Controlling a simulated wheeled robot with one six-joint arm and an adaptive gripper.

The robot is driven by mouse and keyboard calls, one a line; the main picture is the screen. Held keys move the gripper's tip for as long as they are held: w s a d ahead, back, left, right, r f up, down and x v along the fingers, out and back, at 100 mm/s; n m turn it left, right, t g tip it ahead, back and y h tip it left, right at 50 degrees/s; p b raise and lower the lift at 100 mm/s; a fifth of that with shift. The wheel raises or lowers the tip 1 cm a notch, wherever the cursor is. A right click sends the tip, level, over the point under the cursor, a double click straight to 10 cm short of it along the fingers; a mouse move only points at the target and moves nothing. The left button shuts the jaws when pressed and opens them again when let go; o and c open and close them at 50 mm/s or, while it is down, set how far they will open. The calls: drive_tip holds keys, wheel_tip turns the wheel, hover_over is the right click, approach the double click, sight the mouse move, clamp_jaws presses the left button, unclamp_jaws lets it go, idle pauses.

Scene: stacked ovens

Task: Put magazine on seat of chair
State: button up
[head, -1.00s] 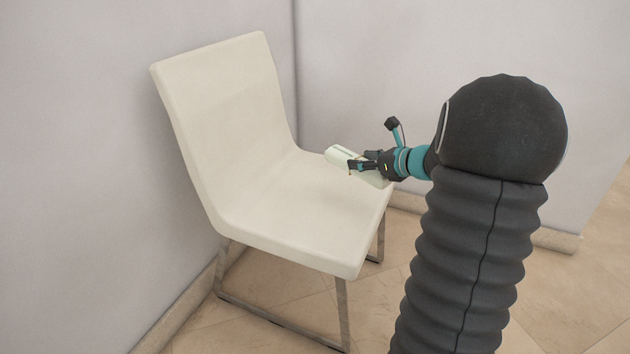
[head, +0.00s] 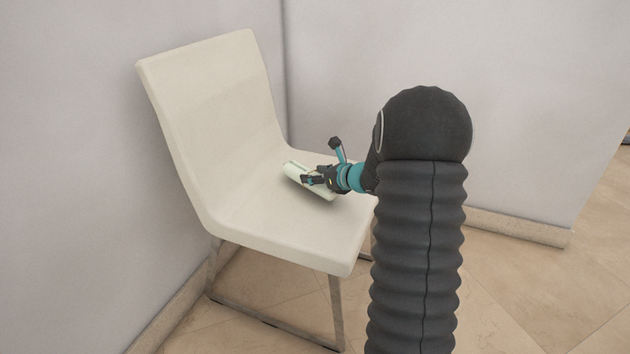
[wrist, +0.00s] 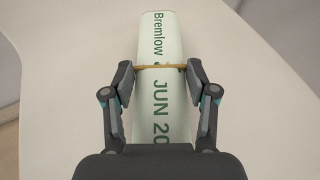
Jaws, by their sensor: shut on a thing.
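The magazine (head: 297,170) is rolled, pale green, and held by my gripper (head: 312,180) over the seat of the white chair (head: 262,222). In the wrist view the magazine (wrist: 161,45) shows green print and a tan band around it. My gripper (wrist: 161,82) has a finger on each side of the roll, shut on it near the band. The chair seat (wrist: 75,70) fills most of the background below. I cannot tell whether the magazine touches the seat. The lower end of the roll is hidden by my gripper's body.
The chair back (head: 205,110) rises on the left, close to the left wall (head: 70,180). Another wall (head: 500,100) stands behind. The front part of the seat is bare. Tiled floor (head: 530,290) is clear on the right.

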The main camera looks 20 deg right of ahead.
drive_tip(key=shift+f, duration=0.75)
drive_tip(key=shift+f, duration=0.2)
drive_tip(key=o, duration=1.4)
drive_tip(key=shift+c, duration=0.2)
drive_tip(key=shift+r, duration=0.1)
